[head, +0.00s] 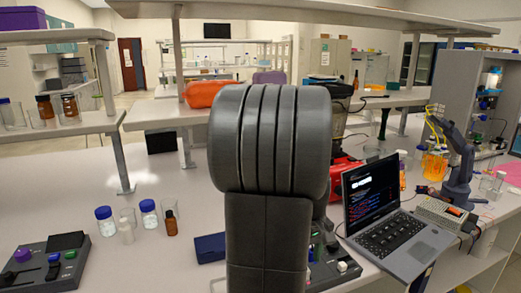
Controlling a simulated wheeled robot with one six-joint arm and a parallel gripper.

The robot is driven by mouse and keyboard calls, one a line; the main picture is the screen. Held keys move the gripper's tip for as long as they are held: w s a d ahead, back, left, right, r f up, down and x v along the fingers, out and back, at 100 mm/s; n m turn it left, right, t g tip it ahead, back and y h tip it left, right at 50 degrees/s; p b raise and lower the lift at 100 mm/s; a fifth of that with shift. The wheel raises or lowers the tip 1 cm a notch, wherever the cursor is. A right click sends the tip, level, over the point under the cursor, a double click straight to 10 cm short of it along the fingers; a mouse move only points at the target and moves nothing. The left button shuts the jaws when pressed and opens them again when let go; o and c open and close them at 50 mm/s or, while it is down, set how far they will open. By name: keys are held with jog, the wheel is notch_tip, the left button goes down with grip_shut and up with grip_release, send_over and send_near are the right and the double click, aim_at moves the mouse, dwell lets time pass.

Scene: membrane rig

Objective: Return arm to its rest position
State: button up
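A large dark arm link of mine, with a ribbed rounded joint on top, stands upright in the middle of the head view. It hides the centre of the bench. My gripper is not visible in this view, so I cannot see whether it holds anything.
The white bench (70,178) has a control box (42,262), lidded bottles (106,220) and a brown bottle (171,222) at left. At right are a laptop (385,212), a small blue-grey jointed device (460,168) and an orange-filled vessel (434,164). Shelves cross behind.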

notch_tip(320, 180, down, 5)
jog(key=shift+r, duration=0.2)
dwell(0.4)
